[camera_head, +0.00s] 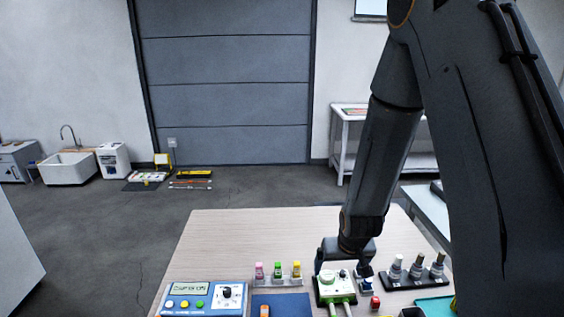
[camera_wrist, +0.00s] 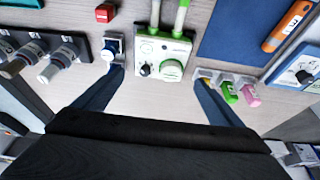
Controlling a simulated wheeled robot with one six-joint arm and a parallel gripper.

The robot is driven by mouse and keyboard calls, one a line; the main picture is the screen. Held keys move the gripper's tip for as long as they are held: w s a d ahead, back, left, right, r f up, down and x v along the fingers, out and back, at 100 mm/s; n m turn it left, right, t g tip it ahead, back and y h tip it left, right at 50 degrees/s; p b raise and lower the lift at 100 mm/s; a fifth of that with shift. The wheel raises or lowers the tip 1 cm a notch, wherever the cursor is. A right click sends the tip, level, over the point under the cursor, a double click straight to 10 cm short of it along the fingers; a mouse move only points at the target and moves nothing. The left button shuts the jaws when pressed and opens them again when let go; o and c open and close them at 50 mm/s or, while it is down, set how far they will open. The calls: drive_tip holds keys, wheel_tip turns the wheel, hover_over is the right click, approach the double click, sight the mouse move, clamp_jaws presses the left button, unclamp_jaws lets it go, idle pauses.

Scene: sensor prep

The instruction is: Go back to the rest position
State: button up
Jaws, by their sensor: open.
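My gripper (camera_head: 344,268) is low over the front right part of the wooden table (camera_head: 225,235), pointing down. In the wrist view its two dark fingers (camera_wrist: 158,78) are spread wide apart, with bare table and the lower edge of a white-and-green device (camera_wrist: 152,64) between them. Nothing is held. The left fingertip there is close to a small blue holder with a light round top (camera_wrist: 111,46), and the right one is close to the bottle rack (camera_wrist: 217,77). I cannot tell whether either fingertip touches.
Around my gripper stand a rack of pink, green and yellow bottles (camera_head: 278,280), a blue meter (camera_head: 203,298), a blue mat (camera_head: 278,306) with an orange tool (camera_head: 265,311), a red cube (camera_head: 375,302) and a rack of grey cylinders (camera_head: 416,270). The table's far part is clear.

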drive_tip(key=s+r+g+b, duration=0.2)
drive_tip(key=s+r, duration=1)
drive_tip(key=s, duration=0.4)
drive_tip(key=shift+g, duration=0.4)
